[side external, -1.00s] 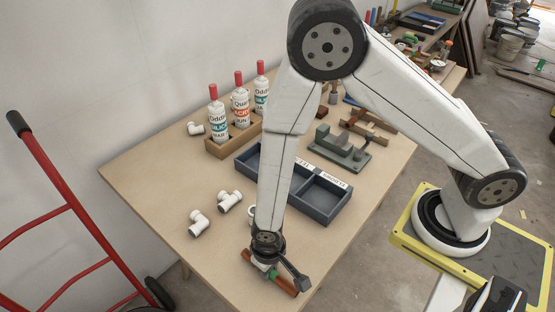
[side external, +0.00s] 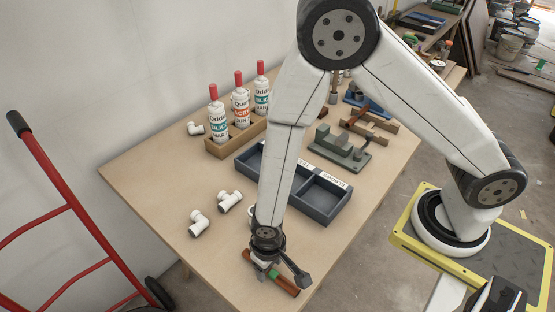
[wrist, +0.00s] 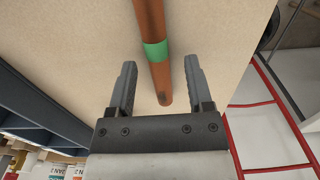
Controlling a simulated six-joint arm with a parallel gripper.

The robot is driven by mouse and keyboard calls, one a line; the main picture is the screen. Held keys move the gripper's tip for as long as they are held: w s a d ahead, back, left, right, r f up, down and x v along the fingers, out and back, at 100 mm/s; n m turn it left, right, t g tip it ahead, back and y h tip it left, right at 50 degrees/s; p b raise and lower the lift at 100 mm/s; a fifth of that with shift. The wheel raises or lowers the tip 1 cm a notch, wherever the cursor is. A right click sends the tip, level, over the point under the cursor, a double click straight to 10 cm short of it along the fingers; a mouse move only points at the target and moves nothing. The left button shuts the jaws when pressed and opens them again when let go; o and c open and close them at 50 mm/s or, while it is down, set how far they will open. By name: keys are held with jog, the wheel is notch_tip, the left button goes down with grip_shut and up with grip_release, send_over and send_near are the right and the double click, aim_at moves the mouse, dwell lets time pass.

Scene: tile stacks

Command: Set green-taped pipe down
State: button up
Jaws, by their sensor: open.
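The green-taped pipe is a copper-brown tube (side external: 286,285) lying on the wooden table near its front edge in the side view. In the wrist view the pipe (wrist: 150,20) runs up out of the frame, and its green tape band (wrist: 156,50) sits just beyond my fingertips. My gripper (side external: 264,271) is over the pipe's left part. In the wrist view my gripper (wrist: 158,72) is open, with one finger on each side of the pipe and visible gaps between. The pipe's near end shows between the fingers.
A dark divided tray (side external: 325,198) stands mid-table behind my gripper. White pipe fittings (side external: 199,224) lie to the left. Bottles (side external: 241,108) stand in a wooden holder (side external: 222,148) further back. A green fixture (side external: 340,150) is beyond the tray. A red hand truck (side external: 75,205) stands left of the table.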

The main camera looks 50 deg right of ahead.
aim_at(270, 271)
notch_tip(270, 271, up, 11)
jog(key=shift+f, duration=0.15)
dwell(0.6)
jog(key=shift+d, duration=0.1)
dwell(0.5)
jog(key=w+d+r+t, duration=0.1)
jog(key=d+r, duration=0.3)
jog(key=d, duration=0.5)
jog(key=w+d+r+t, duration=0.1)
jog(key=d+r, duration=0.3)
jog(key=d, duration=0.6)
jog(key=shift+d+r+t, duration=0.2)
jog(key=shift+t, duration=0.1)
jog(key=shift+w, duration=0.1)
